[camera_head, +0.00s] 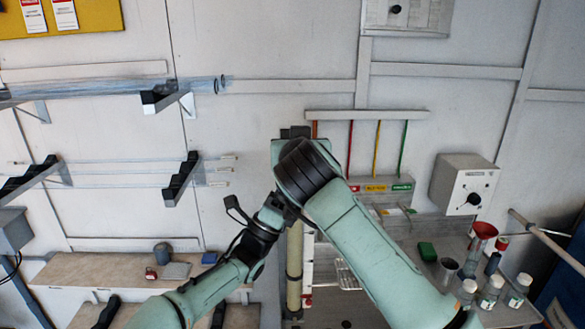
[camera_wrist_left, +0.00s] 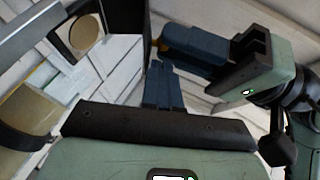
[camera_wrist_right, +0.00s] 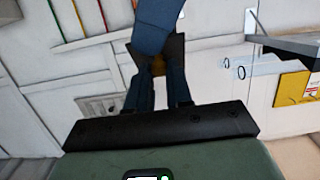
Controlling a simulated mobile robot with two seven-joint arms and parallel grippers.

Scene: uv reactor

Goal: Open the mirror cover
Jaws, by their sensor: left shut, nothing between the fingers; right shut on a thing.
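In the left wrist view my left gripper (camera_wrist_left: 162,72) is shut and empty, beside a dark housing (camera_wrist_left: 126,18). A square plate with a round tan window (camera_wrist_left: 85,33) shows at its upper left; I cannot tell whether it belongs to the mirror cover. My right gripper's blue fingers (camera_wrist_left: 190,45) reach in from the right, close to the left fingers. In the right wrist view the right gripper (camera_wrist_right: 158,72) is shut on a small dark brown piece (camera_wrist_right: 159,62), partly hidden by a blue part. In the head view my arms hide both fingertips and most of the dark reactor top (camera_head: 295,132).
A cream tube (camera_head: 294,265) stands upright below the reactor top and shows strapped in the left wrist view (camera_wrist_left: 28,105). A wall control box (camera_head: 464,185) and a bench with bottles (camera_head: 490,290) are at right. Tube racks (camera_head: 180,180) are at left.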

